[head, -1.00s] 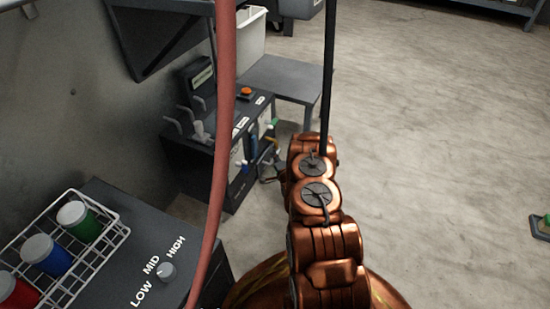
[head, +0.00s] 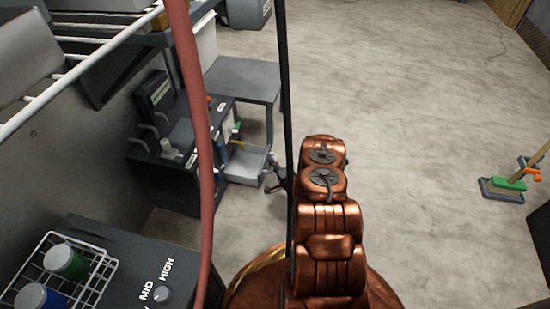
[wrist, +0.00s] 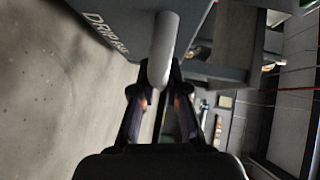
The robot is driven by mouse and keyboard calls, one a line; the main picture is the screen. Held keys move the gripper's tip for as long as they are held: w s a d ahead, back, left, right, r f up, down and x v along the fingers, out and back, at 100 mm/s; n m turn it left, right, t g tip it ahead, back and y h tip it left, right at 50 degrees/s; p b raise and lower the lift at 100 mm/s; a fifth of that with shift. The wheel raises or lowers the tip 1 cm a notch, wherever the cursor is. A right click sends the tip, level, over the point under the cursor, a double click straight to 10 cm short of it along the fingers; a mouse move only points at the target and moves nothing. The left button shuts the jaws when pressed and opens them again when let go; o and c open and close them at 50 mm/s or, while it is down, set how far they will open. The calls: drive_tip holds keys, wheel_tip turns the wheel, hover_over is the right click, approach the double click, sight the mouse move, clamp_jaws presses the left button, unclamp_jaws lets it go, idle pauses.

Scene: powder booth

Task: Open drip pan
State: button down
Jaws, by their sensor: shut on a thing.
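The drip pan (head: 245,162) is a pale grey tray low on the front of the dark cabinet. In the head view it sticks out of the cabinet, so part of its inside shows. In the wrist view its dark front (wrist: 118,18) bears a partly cut-off "DRIP PAN" label and a pale, rounded bar handle (wrist: 163,48). My gripper (wrist: 157,80) is shut on this handle, with one finger on either side. In the head view my gripper (head: 276,179) is small and dark at the pan's outer edge, partly hidden by my arm.
The dark cabinet (head: 165,185) stands against the left wall, next to a grey table (head: 245,80). A red hose (head: 192,130) and a black cable cross the view. A control box (head: 130,265) is at front left. Floor right of the pan is clear, with a green-headed broom (head: 508,184) farther off.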

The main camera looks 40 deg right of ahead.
drive_tip(key=shift+s+d, duration=0.1)
drive_tip(key=shift+d, duration=0.05)
drive_tip(key=c, duration=1.2)
unclamp_jaws()
drive_tip(key=s, duration=0.4)
drive_tip(key=s+a+r, duration=0.1)
drive_tip(key=s, duration=0.6)
drive_tip(key=shift+s+a+r, duration=0.2)
drive_tip(key=shift+s+r, duration=0.15)
